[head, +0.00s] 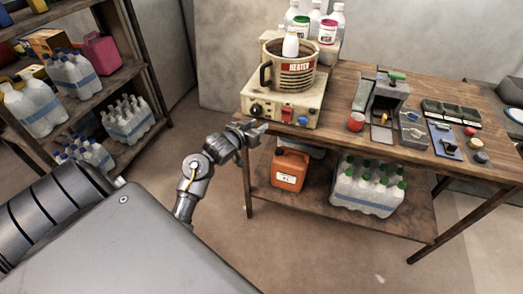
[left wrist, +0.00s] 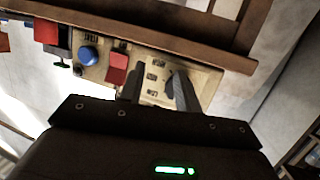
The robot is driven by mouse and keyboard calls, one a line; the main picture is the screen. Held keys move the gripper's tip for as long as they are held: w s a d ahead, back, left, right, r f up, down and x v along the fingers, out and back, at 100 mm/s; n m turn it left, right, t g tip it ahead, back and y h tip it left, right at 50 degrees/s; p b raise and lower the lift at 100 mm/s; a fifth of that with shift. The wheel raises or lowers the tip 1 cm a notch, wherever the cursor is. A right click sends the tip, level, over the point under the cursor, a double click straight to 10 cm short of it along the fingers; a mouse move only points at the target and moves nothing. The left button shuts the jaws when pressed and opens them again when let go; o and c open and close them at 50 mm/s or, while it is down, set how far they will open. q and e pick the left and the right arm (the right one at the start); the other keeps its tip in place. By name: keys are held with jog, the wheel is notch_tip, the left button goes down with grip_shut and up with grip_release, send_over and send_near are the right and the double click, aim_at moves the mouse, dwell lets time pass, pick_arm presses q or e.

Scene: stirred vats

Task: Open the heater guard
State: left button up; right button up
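The heater (head: 297,70) is a pot labelled HEATER on a beige base (head: 270,98) at the table's left end. A red block-like cover (head: 288,114), which looks like the guard, sits on the base's front panel beside a blue button (head: 303,121). The cover also shows in the left wrist view (left wrist: 117,69), left of my fingers; it appears down over whatever it covers. My left gripper (head: 259,129) is just in front of and below the panel, left of the cover. My right gripper is out of view.
A dark knob (head: 256,110) is at the panel's left. White bottles (head: 336,20) stand behind the pot. An orange canister (head: 289,169) is on the lower shelf.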

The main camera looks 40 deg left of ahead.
pick_arm(q)
jog(key=s+d+f+g+h, duration=0.1)
jog(key=d+f+g, duration=0.1)
jog(key=f, duration=1.3)
jog(key=shift+s+d+g+p, duration=0.3)
jog(key=shift+s+d+g, duration=0.1)
jog(key=shift+d, duration=0.3)
